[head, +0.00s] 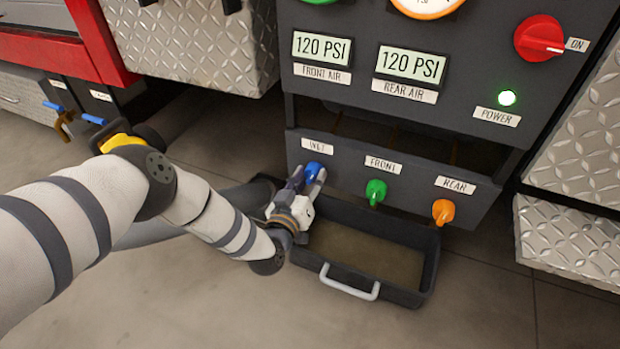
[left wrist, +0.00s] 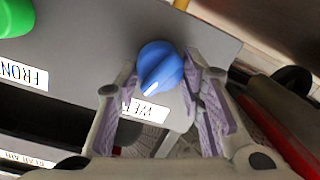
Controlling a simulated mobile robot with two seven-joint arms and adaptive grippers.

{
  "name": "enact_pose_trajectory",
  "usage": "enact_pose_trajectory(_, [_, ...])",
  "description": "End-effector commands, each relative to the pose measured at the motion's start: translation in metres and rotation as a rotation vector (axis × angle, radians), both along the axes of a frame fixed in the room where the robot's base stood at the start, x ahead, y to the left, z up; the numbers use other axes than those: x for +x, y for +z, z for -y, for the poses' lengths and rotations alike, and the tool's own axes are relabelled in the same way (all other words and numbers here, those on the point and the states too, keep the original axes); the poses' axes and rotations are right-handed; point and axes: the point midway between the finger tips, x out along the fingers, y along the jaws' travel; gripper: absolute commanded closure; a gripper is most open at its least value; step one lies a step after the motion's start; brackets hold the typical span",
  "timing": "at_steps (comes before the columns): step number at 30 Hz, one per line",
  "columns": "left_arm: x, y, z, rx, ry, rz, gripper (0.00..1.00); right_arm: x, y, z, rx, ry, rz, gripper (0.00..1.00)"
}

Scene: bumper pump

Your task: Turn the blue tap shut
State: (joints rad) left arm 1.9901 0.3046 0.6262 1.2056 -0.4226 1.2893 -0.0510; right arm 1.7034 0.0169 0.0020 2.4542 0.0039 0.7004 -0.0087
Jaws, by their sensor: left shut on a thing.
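The blue tap (head: 312,170) is a round knob under the WET label on the lower dark panel. It also shows in the left wrist view (left wrist: 161,66), with a white pointer mark on its edge towards the WET label (left wrist: 146,110). My left gripper (head: 304,181) is at the tap from below and left. In the left wrist view its two fingers (left wrist: 163,78) stand on either side of the knob and are shut on it. In the head view the fingers hide part of the tap. My right gripper is not in view.
A green tap (head: 376,191) and an orange tap (head: 443,211) sit to the right on the same panel. A black tray (head: 345,283) with a grey handle lies on the floor below. Blue-handled valves (head: 62,115) are at far left. The floor in front is clear.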

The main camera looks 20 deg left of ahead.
Motion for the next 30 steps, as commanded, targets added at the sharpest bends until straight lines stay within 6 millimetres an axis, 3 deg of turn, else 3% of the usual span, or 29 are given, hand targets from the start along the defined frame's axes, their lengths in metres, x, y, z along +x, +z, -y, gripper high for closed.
enact_pose_trajectory(15, [0.0002, 0.0000, -0.0009, -0.334, -0.001, -0.011, 0.92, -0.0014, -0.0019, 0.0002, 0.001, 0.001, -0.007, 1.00])
enact_pose_trajectory(30, [-0.0001, -0.0001, -0.0002, -0.410, -0.002, -0.015, 0.92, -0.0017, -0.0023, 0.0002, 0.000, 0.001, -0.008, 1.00])
